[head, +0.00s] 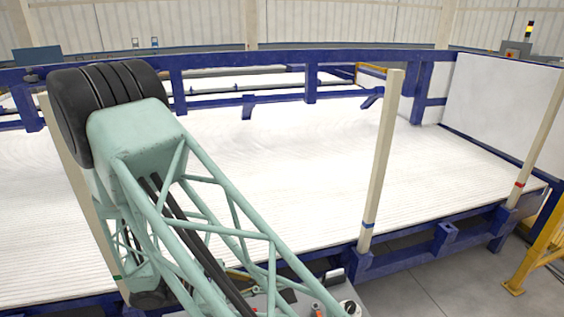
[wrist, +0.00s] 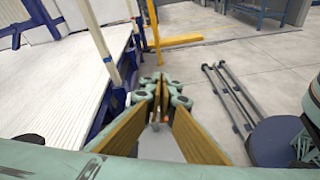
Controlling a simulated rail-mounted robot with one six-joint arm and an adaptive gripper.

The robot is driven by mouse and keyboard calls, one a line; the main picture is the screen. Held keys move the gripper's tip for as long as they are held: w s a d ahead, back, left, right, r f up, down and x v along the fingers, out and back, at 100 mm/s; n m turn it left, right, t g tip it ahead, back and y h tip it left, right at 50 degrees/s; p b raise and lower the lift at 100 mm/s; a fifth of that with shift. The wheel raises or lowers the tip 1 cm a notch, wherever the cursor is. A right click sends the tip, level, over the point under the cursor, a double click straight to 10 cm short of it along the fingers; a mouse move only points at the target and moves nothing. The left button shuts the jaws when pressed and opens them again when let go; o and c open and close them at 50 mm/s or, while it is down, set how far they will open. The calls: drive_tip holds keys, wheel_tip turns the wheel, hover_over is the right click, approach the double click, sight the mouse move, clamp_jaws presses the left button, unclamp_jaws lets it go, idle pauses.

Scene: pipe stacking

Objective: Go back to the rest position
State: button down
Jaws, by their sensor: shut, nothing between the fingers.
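My gripper (wrist: 160,82) shows in the wrist view, with long fingers lined with brown pads. Its fingertips meet and hold nothing. It points over the grey floor beside the white, blue-framed bed (wrist: 62,78). The gripper is not visible in the head view. There, only my green lattice arm shows, at the left and across the front of the bed (head: 290,165).
Dark pipes (wrist: 232,98) lie on the floor to the gripper's right. Tall beige posts (head: 382,160) stand along the bed's near edge. A yellow barrier (head: 540,250) stands at the right. The bed's ribbed white surface is bare where visible.

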drive_tip(key=s+d+r+m+g+y, duration=0.35)
drive_tip(key=s+d+r+m, duration=0.25)
drive_tip(key=d+r, duration=0.45)
drive_tip(key=s+d+r+m+g+y, duration=0.3)
drive_tip(key=s+d+r+m+y, duration=0.3)
drive_tip(key=r, duration=0.7)
drive_tip(key=s+d+r+m+t+y, duration=0.2)
drive_tip(key=s+d+r+m+t, duration=0.1)
drive_tip(key=s+r, duration=0.3)
drive_tip(key=s+d+r+m+t+y, duration=0.2)
drive_tip(key=s+r, duration=0.4)
drive_tip(key=s, duration=0.5)
drive_tip(key=shift+s+d+r+m+t, duration=0.2)
drive_tip(key=shift+d+r+m+t, duration=0.2)
drive_tip(key=shift+d+t, duration=0.25)
idle(1.7)
drive_tip(key=shift+f, duration=0.15)
idle(0.5)
drive_tip(key=shift+f+b, duration=1.65)
drive_tip(key=shift+b, duration=0.15)
